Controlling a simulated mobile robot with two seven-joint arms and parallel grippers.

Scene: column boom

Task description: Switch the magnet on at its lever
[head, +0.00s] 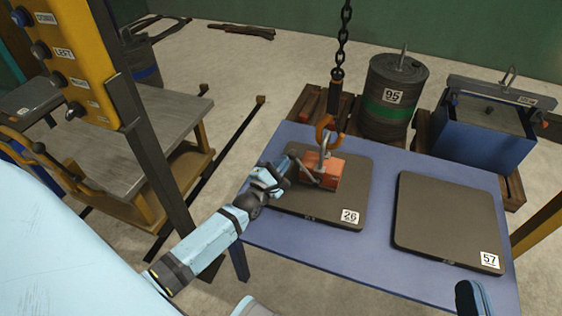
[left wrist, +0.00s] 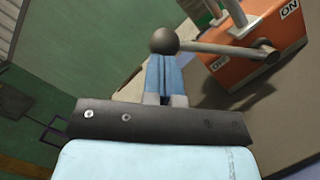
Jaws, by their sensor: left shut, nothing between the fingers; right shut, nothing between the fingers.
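The magnet is an orange-red block (head: 325,172) on the dark plate marked 26, hanging gear attached on top; it also shows in the left wrist view (left wrist: 262,50), with an ON label at its upper edge. Its lever is a grey rod (left wrist: 225,48) ending in a dark round knob (left wrist: 165,40). My left gripper (head: 288,165) is at the magnet's left side, shut and empty. Its blue fingertips (left wrist: 164,62) are right at the knob; I cannot tell whether they touch.
An orange hook (head: 325,128) on a chain (head: 342,45) is over the magnet. The blue table (head: 290,240) also bears a plate marked 57 (head: 450,220). Behind stand a drum marked 95 (head: 392,95) and a blue bin (head: 480,140). A yellow control post (head: 75,60) stands left.

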